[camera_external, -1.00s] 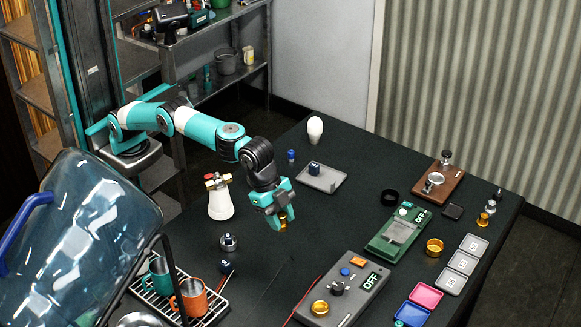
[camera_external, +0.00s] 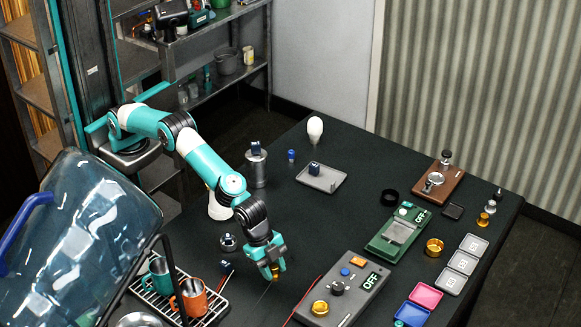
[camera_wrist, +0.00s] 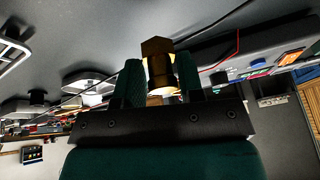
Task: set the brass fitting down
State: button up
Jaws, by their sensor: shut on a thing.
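The brass fitting (camera_wrist: 158,68) is between the two teal fingers of my gripper (camera_wrist: 160,85) in the wrist view, with its hex end sticking out past the fingertips. In the external view the fitting (camera_external: 275,273) shows as a small gold piece under my gripper (camera_external: 272,262). My gripper is shut on it and points down close to the dark table (camera_external: 340,220). I cannot tell whether the fitting touches the table.
A grey control box (camera_external: 343,288) with an OFF display stands to the right. A drip rack with an orange cup (camera_external: 192,298) and a teal cup (camera_external: 159,276) is to the left. A small round metal part (camera_external: 228,242) lies behind-left. A thin red wire (camera_external: 303,302) runs nearby.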

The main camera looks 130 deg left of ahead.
jog(key=shift+f+p, duration=0.3)
jog(key=shift+f, duration=1.85)
jog(key=o, duration=0.9)
jog(key=shift+o, duration=0.3)
